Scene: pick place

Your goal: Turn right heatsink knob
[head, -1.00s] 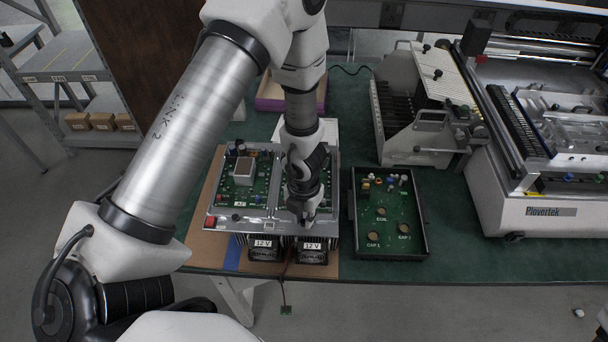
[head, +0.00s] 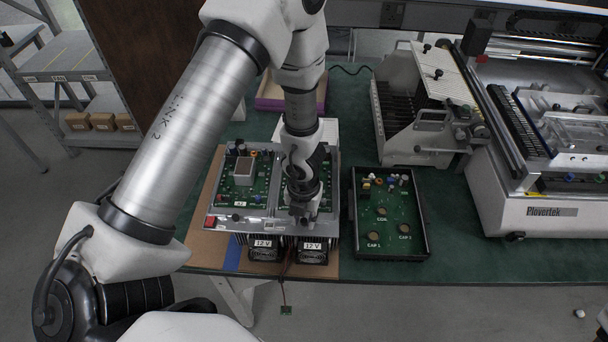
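Two circuit boards sit side by side in a metal fixture (head: 250,226) on the bench. At the front edge are a left heatsink unit (head: 265,251) and a right heatsink unit (head: 313,252), each with a 12 V label and a fan. My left gripper (head: 301,209) points down over the front of the right board (head: 326,190), just behind the right heatsink unit. It covers the spot below it, so I cannot make out the right knob or any contact. Its fingers are too small and dark to tell open or shut.
A black tray (head: 351,220) with a green board and parts marked COIL and CAP stands close to the right of the fixture. A white rack machine (head: 415,105) and a Plovertek machine (head: 545,211) stand farther right. The green bench top (head: 465,255) is clear at front right.

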